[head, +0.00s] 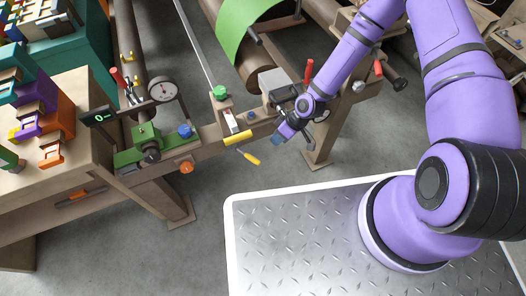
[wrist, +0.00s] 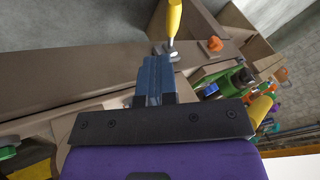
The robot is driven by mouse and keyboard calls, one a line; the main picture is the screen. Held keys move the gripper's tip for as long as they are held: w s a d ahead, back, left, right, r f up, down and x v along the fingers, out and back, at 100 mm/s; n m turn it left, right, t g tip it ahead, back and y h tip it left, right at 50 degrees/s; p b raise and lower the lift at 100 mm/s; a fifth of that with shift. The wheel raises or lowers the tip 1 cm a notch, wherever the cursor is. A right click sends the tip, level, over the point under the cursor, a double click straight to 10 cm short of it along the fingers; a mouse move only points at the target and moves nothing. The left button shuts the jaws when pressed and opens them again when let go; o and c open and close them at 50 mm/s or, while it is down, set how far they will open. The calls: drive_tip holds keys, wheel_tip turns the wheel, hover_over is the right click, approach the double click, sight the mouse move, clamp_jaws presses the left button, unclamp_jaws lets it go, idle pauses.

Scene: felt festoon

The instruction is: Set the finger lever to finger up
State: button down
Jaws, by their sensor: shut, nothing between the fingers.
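A small lever with a yellow handle (head: 250,158) and a thin metal shaft hangs at the front side of the brown beam in the head view, its handle tilted down to the right. I take it for the finger lever, but no label is readable. In the wrist view the yellow handle (wrist: 174,17) is above my fingertips, with its metal foot at the beam. My gripper (head: 278,139) is to the right of the lever and apart from it in the head view. In the wrist view my gripper's blue fingers (wrist: 153,66) are together and empty.
A thicker yellow bar (head: 238,138) sits just above the lever, near a green knob (head: 219,92). An orange knob (head: 187,167), a dial gauge (head: 162,90) and a red-handled lever (head: 308,71) are also on the machine. Floor below the beam is clear.

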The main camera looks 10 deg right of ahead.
sight(248, 155)
drive_tip(key=x, duration=1)
drive_tip(key=shift+s, duration=0.15)
idle(0.5)
